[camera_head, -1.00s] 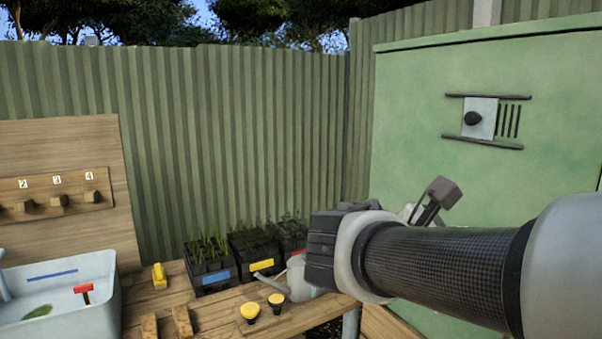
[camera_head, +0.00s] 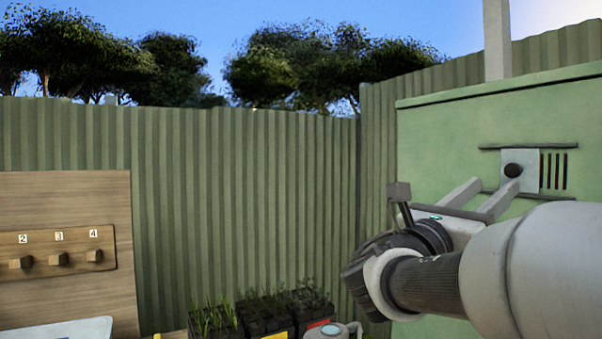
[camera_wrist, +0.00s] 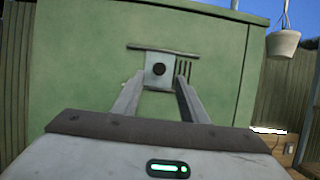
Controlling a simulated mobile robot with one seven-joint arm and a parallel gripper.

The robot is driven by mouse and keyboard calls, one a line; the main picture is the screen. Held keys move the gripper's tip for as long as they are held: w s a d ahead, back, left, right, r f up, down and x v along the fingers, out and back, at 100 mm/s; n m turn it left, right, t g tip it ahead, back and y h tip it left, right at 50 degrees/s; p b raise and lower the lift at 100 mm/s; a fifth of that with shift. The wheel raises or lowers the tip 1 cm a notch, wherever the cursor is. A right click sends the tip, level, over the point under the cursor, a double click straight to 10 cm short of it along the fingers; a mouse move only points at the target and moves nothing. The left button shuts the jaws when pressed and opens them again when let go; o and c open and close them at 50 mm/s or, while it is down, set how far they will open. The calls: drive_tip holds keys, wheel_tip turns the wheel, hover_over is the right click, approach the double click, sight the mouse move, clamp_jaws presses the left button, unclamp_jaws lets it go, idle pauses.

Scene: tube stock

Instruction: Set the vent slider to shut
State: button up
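The vent slider is a pale square plate (camera_head: 532,178) with a round dark knob (camera_head: 513,170), on the front of a green cabinet. It sits between two dark rails at their left part, with dark vent slots (camera_head: 553,171) uncovered to its right. In the wrist view the knob (camera_wrist: 158,69) is near the middle, with the slots (camera_wrist: 184,68) to its right. My gripper (camera_head: 495,186) is open and empty, its two fingers pointing at the plate. In the wrist view the fingertips (camera_wrist: 160,79) lie either side of and below the knob; I cannot tell the remaining distance.
The green cabinet (camera_head: 440,140) fills the right side. A wooden board with numbered knobs (camera_head: 59,258) stands at left. Seedling trays (camera_head: 265,315) and a watering can (camera_head: 330,331) are low in front. A hanging pot (camera_wrist: 284,42) shows at right in the wrist view.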

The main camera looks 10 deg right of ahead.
sight(511, 170)
drive_tip(key=x, duration=0.6)
drive_tip(key=shift+w+d+r, duration=0.1)
drive_tip(key=shift+w+d, duration=0.1)
drive_tip(key=shift+d, duration=0.05)
clamp_jaws()
